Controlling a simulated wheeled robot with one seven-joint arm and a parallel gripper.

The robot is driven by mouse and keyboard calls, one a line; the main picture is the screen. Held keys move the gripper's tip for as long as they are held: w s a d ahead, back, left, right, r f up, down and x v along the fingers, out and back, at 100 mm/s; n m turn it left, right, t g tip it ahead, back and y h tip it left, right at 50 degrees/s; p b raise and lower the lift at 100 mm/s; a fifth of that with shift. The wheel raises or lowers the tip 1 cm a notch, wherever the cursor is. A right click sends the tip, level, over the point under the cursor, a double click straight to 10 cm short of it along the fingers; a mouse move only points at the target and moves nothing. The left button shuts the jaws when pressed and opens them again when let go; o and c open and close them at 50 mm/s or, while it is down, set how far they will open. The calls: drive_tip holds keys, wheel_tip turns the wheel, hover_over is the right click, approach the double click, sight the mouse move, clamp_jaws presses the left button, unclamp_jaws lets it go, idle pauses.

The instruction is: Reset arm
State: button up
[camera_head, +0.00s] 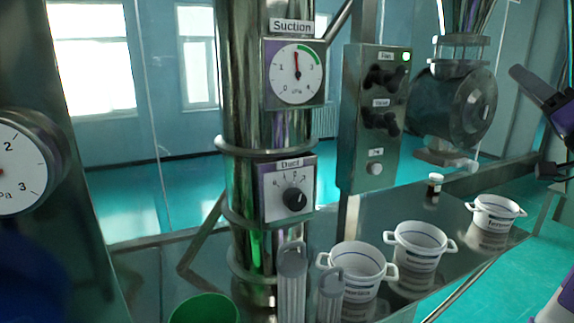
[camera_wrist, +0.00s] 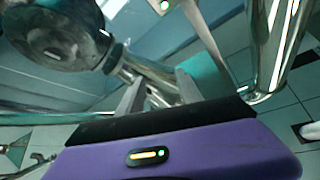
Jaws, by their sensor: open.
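My gripper (camera_head: 528,122) is at the right edge of the head view, raised in front of the right end of the bench, with its dark fingers spread and its purple body partly cut off. In the wrist view my gripper (camera_wrist: 160,82) shows two grey fingers apart with no object held between them. Behind them are metal pipes and a floor, out of contact as far as I can see.
Three white two-handled pots (camera_head: 357,270) (camera_head: 419,245) (camera_head: 494,213) and a small brown bottle (camera_head: 434,188) stand on the metal bench. A control box (camera_head: 371,150), a suction gauge (camera_head: 296,74), a duct dial (camera_head: 289,190) and a green container (camera_head: 205,310) are further left.

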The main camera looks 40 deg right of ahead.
drive_tip(key=w+a+f+g+h, duration=0.15)
drive_tip(key=a+f, duration=0.35)
drive_tip(key=f, duration=0.5)
drive_tip(key=w+a+f+g, duration=0.1)
drive_tip(key=w+a+f, duration=0.1)
drive_tip(key=a+f, duration=0.6)
drive_tip(key=w+a+f+g+h, duration=0.1)
drive_tip(key=w+a+f, duration=0.15)
drive_tip(key=f, duration=0.95)
drive_tip(key=s+a+f+n+t+y+b, duration=0.1)
drive_tip(key=s+a+f+n+y, duration=0.25)
drive_tip(key=a+f, duration=0.45)
drive_tip(key=s+a+f+n+t+y, duration=0.1)
drive_tip(key=s+a+f+n+y, duration=0.2)
drive_tip(key=a, duration=0.8)
drive_tip(key=s+a+f+n+g+y+b, duration=0.1)
drive_tip(key=s+a+f+n+g+y, duration=0.3)
drive_tip(key=s+a+f+y, duration=0.3)
drive_tip(key=s+a+f+n, duration=0.1)
drive_tip(key=s+a+f, duration=0.1)
drive_tip(key=s+a, duration=0.3)
drive_tip(key=shift+a+f+n+y, duration=0.35)
drive_tip(key=shift+a+y, duration=0.05)
drive_tip(key=shift+a, duration=0.25)
